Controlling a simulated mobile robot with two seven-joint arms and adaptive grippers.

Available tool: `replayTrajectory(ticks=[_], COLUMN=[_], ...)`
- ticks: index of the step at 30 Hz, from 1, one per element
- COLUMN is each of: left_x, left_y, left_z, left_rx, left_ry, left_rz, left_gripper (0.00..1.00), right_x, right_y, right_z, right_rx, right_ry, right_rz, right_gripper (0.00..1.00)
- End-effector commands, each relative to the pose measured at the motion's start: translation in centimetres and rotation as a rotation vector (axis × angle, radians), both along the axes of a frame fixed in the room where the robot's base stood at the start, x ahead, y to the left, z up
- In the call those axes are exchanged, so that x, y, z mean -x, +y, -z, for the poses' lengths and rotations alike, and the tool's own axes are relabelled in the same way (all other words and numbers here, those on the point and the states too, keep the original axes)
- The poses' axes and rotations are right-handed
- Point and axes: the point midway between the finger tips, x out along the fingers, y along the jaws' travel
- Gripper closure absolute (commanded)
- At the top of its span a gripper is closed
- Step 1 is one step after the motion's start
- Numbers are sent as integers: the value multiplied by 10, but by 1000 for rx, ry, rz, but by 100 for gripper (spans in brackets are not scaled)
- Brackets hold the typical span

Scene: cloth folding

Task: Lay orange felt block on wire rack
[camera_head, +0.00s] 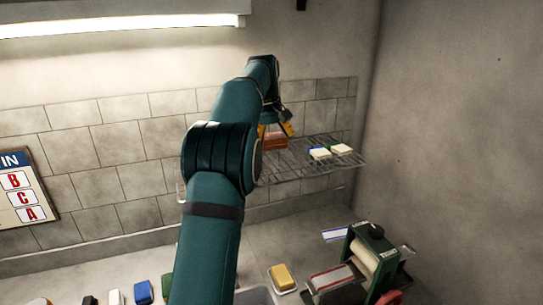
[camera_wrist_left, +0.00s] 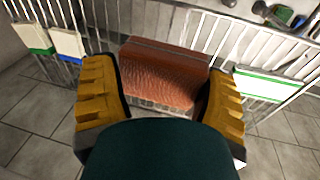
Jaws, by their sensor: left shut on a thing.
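The orange felt block (camera_head: 276,143) is a reddish-orange brick shape, partly hidden behind my left arm in the head view. My left gripper (camera_head: 275,129) is shut on it, with yellow fingers at its two sides. In the left wrist view the block (camera_wrist_left: 165,72) sits between the fingers, its textured face toward the camera. The wire rack (camera_head: 300,172) is a shelf of thin metal bars at the tiled wall. The block is at the rack's left part; I cannot tell whether it touches the bars. Rack bars (camera_wrist_left: 222,35) show beyond the block in the wrist view. My right gripper is not in view.
Two pale blocks, one blue-edged (camera_head: 319,153) and one green-edged (camera_head: 342,149), lie on the rack right of the orange block. Below, the counter holds a roller device (camera_head: 372,254), a yellow block (camera_head: 282,275) and a blue block (camera_head: 144,291). A wall closes the right side.

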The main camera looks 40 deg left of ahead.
Motion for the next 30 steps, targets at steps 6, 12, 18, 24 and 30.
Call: replayTrajectory(ticks=[6,12,18,24,30], left_x=[0,0,0,0,0], left_y=[0,0,0,0,0], left_z=[12,45,63,91,100], left_rx=[2,1,1,1,-2], left_ry=[2,3,1,1,-1], left_rz=[-1,-2,-1,-2,-1], left_gripper=[53,53,53,53,53], right_x=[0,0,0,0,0], right_y=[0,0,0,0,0], right_z=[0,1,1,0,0], right_rx=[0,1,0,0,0], right_ry=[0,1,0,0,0], right_rz=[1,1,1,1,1], right_gripper=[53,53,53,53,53])
